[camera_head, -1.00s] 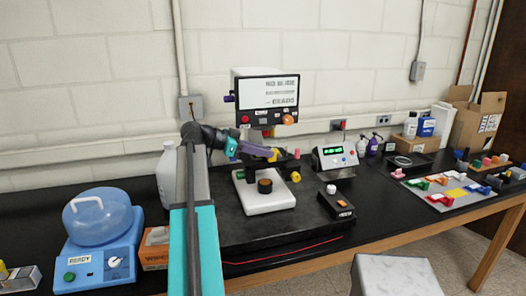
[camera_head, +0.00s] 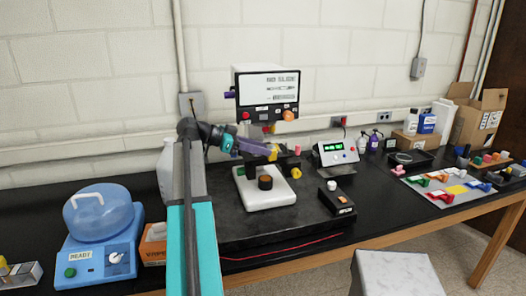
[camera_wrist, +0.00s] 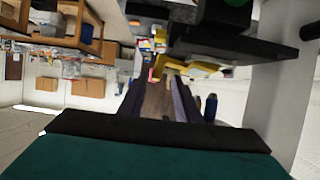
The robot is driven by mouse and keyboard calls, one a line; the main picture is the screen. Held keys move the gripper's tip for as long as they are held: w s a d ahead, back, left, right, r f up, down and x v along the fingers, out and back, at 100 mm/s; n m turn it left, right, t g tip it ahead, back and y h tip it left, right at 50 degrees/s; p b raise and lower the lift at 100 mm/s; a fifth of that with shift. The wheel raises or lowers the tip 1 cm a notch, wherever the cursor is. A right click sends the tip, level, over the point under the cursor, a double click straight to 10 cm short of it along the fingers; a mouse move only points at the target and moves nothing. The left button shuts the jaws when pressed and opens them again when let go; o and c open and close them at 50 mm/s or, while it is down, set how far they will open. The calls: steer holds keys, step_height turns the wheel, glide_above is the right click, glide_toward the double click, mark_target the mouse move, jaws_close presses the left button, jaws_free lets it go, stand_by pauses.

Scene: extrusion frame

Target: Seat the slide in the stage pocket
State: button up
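The microscope (camera_head: 268,95) stands at the back of the bench, with a lit screen on its upper part and a white foot (camera_head: 266,196). Its dark stage (camera_head: 284,162) sits below the head, partly hidden by my gripper. My gripper (camera_head: 250,149) reaches in from the left at stage height. A yellow piece (camera_head: 262,153) shows at its tip; it also appears beyond the fingers in the wrist view (camera_wrist: 188,66). I cannot tell whether it is a held piece or part of the stage. The slide and the pocket cannot be made out clearly.
A blue machine with a domed lid (camera_head: 98,238) stands at the left. A black control box (camera_head: 337,198) and a meter (camera_head: 336,156) are right of the microscope. Farther right lies a mat (camera_head: 425,181) with several coloured pieces. The black bench front is mostly clear.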

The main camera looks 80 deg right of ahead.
steer(key=b+v, duration=0.2)
steer(key=v, duration=0.8)
steer(key=shift+w+a+b, duration=0.2)
steer(key=shift+w+b, duration=0.1)
steer(key=shift+w, duration=0.05)
steer(key=shift+r, duration=0.1)
